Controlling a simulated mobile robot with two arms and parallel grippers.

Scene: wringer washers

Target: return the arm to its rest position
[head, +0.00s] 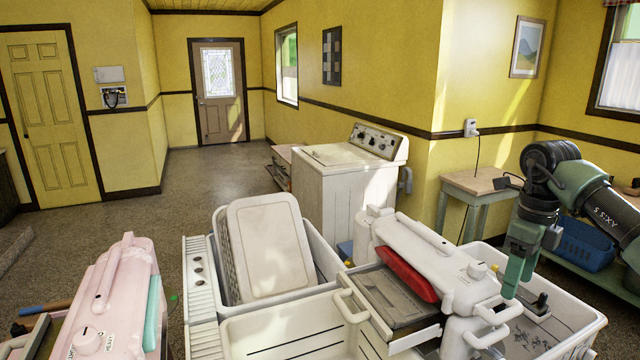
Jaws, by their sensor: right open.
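My right arm comes in from the right edge, bent at a black joint, with its forearm hanging down. My right gripper (519,275) is green, points downward and is open, with nothing seen between its fingers. It hangs in front of the right end of a white wringer washer, over or near the right tub (590,325). Whether it touches the washer or tub cannot be told. My left gripper is not in view.
The white wringer head (440,262) with a red part stands close left of the gripper. White tubs hold a basket and lid (268,245). A pink wringer (115,295) is at lower left. A side table (475,186) and blue bin (585,245) stand behind my arm. Floor (190,190) is clear at back left.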

